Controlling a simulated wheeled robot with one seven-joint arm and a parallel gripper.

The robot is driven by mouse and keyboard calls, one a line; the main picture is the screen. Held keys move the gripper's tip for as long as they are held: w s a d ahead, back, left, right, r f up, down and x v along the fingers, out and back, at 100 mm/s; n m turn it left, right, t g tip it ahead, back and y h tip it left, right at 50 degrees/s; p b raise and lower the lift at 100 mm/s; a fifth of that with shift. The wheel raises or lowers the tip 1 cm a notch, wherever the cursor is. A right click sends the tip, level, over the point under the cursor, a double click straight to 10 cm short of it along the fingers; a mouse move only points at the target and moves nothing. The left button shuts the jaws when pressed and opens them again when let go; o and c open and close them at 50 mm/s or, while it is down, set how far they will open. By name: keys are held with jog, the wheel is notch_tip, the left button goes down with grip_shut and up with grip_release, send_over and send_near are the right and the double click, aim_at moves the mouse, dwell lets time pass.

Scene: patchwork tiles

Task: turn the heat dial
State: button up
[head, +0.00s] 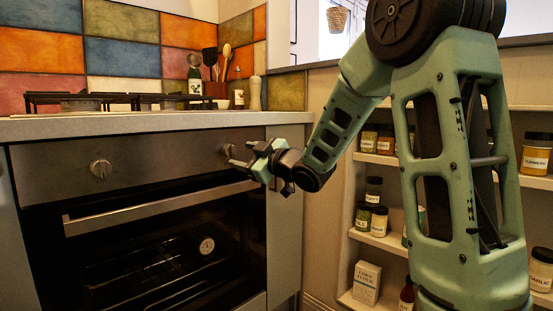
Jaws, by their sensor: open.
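The oven's dark front panel (150,160) carries two round metal dials. The left dial (101,169) stands clear, with nothing near it. The right dial (228,150) is close to my gripper's fingertips. I cannot tell from this view whether they touch it. No label shows which dial is the heat dial. My gripper (236,160) is open, reaching left toward the panel from the end of my green arm. No object shows between its fingers.
The oven door handle (160,207) runs just below the panel, under my gripper. A countertop (150,124) with a gas hob (100,101) and utensils is above. Shelves with spice jars (379,221) stand at the right, behind my arm.

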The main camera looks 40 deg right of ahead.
jog(key=s+d, duration=0.1)
jog(key=s, duration=1.2)
jog(key=shift+d+f, duration=0.25)
jog(key=shift+d, duration=0.1)
